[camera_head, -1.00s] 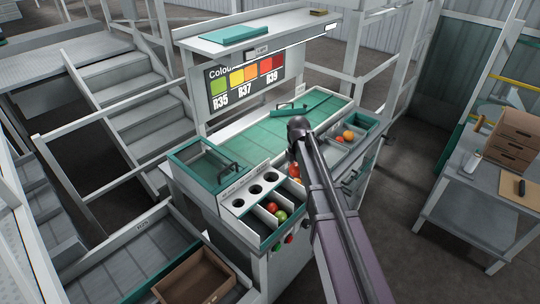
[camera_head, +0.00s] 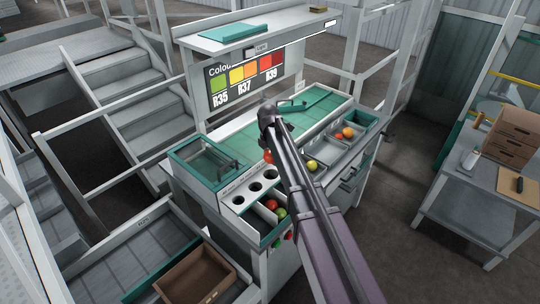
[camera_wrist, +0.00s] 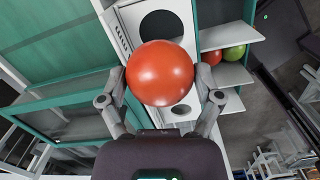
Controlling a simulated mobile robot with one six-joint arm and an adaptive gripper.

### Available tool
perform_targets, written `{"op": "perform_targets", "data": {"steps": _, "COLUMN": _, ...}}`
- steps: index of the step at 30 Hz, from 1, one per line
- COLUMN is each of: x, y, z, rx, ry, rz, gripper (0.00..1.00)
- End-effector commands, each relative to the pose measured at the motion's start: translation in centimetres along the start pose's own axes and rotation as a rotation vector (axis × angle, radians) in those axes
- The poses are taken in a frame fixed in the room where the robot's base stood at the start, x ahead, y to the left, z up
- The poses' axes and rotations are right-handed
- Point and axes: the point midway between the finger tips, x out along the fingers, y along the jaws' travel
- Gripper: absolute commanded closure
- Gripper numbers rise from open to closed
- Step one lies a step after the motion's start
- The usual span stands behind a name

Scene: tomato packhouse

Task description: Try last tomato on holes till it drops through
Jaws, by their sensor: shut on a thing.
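My gripper (camera_wrist: 160,82) is shut on a red tomato (camera_wrist: 160,60), one finger on each side of it. In the head view the arm hides most of the gripper, and a bit of the red tomato (camera_head: 268,156) shows below its end. The white plate with a row of round holes (camera_head: 247,193) lies under and beside it. In the wrist view one hole (camera_wrist: 161,23) shows beyond the tomato and another (camera_wrist: 181,109) on the near side. The tomato appears above the plate; its exact height is unclear. A red tomato (camera_head: 271,204) and a green tomato (camera_head: 281,214) lie in compartments below.
A green-framed box (camera_head: 207,163) stands left of the plate. The green sorting bench (camera_head: 240,146) runs behind, under a colour chart (camera_head: 245,78). Trays to the right hold a yellow-green tomato (camera_head: 312,165) and an orange one (camera_head: 348,132). A brown crate (camera_head: 196,280) is at front left.

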Motion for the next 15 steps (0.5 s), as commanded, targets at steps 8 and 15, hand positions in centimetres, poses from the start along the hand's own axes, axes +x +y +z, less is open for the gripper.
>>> {"op": "perform_targets", "data": {"steps": 8, "x": 1.1, "y": 0.0, "z": -0.1, "rx": 0.000, "ry": 0.000, "rz": 0.000, "gripper": 0.40}}
{"op": "perform_targets", "data": {"steps": 15, "x": 2.8, "y": 0.0, "z": -0.2, "rx": -0.001, "ry": 0.000, "rz": 0.000, "gripper": 0.40}}
